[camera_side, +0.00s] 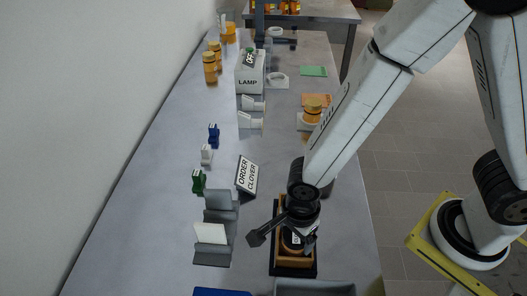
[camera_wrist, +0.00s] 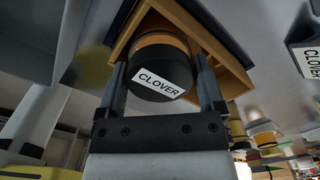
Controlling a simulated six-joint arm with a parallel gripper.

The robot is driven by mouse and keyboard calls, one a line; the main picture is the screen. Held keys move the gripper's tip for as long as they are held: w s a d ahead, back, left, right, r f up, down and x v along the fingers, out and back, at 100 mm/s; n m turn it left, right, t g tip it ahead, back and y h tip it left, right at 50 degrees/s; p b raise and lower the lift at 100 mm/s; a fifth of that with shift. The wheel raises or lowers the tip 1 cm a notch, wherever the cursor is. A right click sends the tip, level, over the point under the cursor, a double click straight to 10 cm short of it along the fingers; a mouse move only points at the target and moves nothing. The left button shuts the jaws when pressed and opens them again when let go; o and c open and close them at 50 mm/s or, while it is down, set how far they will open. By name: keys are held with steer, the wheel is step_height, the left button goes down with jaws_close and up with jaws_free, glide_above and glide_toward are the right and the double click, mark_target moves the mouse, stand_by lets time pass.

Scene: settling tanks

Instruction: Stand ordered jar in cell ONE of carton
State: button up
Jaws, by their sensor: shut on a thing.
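My gripper (camera_side: 296,232) is shut on a jar with a black lid (camera_wrist: 160,80) labelled CLOVER and an amber body. In the wrist view one finger is on each side of the jar. The jar is at the wooden carton (camera_wrist: 222,62), whose walls show around and behind it. In the side view the carton (camera_side: 278,250) is under my gripper, which hides most of the jar. I cannot tell which cell the jar is over or in, or whether its base touches the floor. The order sign (camera_side: 247,176) reads ORDER CLOVER.
Grey bins stand at the front, one (camera_side: 314,287) close to the carton. A grey holder (camera_side: 218,213) is at the left. Another jar (camera_side: 313,108) stands at the right edge.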

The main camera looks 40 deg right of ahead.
steer(key=shift+f, duration=0.1)
steer(key=o, duration=1.2)
steer(key=shift+r, duration=6.15)
steer(key=shift+d, duration=0.1)
